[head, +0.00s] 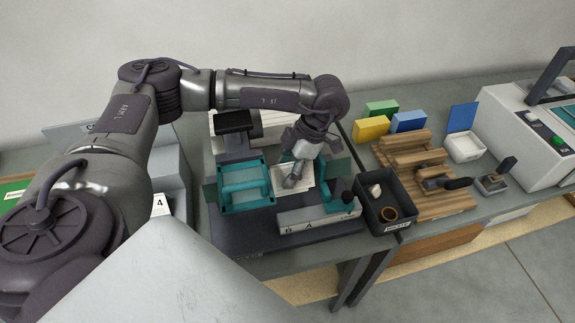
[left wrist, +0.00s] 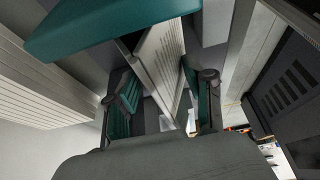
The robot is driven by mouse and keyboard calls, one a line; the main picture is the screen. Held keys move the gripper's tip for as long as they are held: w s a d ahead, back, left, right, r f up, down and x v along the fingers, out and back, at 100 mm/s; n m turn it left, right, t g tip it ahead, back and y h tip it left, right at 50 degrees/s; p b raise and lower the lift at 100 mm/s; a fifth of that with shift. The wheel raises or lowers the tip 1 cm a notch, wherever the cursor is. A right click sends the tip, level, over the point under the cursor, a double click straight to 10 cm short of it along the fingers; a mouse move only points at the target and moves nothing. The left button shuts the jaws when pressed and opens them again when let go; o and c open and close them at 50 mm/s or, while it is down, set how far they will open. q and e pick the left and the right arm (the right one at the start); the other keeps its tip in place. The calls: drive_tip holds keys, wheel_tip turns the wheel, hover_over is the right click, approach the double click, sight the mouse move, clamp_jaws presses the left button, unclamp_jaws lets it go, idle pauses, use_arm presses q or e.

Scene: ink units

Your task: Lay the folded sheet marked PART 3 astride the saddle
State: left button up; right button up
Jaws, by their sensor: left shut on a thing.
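My left gripper (head: 297,180) reaches down over the grey and teal machine. In the left wrist view the gripper (left wrist: 165,105) is shut on a pale printed sheet (left wrist: 160,55), which stands between its teal-padded fingers. The sheet (head: 305,177) also shows below the gripper in the head view. No PART 3 mark can be read on it. A teal piece with a raised bar (head: 245,186), seemingly the saddle, is just left of the gripper. A large teal part (left wrist: 110,25) lies close above the fingers in the left wrist view; I cannot tell whether the sheet touches it. My right gripper is out of view.
A pale block marked B and A (head: 318,217) lies along the machine's front. A black bin (head: 373,212) holding small items stands right of it. Further right are a ridged wooden rack (head: 440,200), colored boxes (head: 371,129) and a white machine (head: 510,125).

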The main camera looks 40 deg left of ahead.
use_arm(q)
drive_tip(key=shift+f, duration=0.15)
drive_tip(key=o, duration=1.1)
drive_tip(key=shift+o, duration=0.2)
drive_tip(key=shift+r+p, duration=1.75)
drive_tip(key=shift+r, duration=1.2)
drive_tip(key=shift+r+p, duration=0.6)
drive_tip(key=shift+r, duration=0.5)
